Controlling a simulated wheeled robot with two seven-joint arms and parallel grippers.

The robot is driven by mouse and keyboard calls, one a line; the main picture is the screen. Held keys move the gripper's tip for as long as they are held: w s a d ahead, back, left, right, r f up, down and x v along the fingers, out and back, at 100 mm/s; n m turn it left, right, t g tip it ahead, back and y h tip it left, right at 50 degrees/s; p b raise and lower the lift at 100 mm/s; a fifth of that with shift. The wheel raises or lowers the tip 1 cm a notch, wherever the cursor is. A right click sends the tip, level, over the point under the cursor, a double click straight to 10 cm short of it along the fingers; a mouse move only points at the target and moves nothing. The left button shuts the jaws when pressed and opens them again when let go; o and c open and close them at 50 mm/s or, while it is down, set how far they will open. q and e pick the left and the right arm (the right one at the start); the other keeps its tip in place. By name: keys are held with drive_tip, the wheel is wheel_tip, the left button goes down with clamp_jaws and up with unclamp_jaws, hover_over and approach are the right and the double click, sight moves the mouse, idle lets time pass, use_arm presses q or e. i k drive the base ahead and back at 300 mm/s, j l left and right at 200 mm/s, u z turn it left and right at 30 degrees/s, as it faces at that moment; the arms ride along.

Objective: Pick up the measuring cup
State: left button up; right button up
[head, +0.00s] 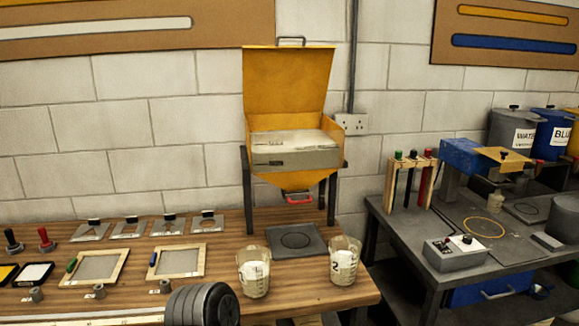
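Two clear measuring cups with graduation marks stand upright near the front right of the wooden table. One measuring cup (254,274) is on the left. The other measuring cup (344,263), marked 2, is on the right, near the table's right edge. Both hold something pale. A smaller clear cup (496,174) stands under the blue and yellow device on the right table. I cannot tell which cup is meant. Neither of my grippers is recognisable in the head view.
A yellow hopper (290,80) on dark legs stands behind the cups, above a dark square plate (284,240). Framed screens (180,262) lie left of the cups. A dark ribbed shape (200,305) rises at the bottom edge. A gap separates the wooden table from the grey table (420,215).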

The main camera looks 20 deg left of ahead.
sight(253, 262)
drive_tip(key=i+l+u, duration=0.25)
drive_tip(key=l, duration=0.4)
drive_tip(key=i+l+u, duration=0.25)
drive_tip(key=l, duration=0.4)
drive_tip(key=l+u, duration=0.3)
drive_tip(key=l, duration=0.35)
drive_tip(key=l+u, duration=0.25)
drive_tip(key=l, duration=0.45)
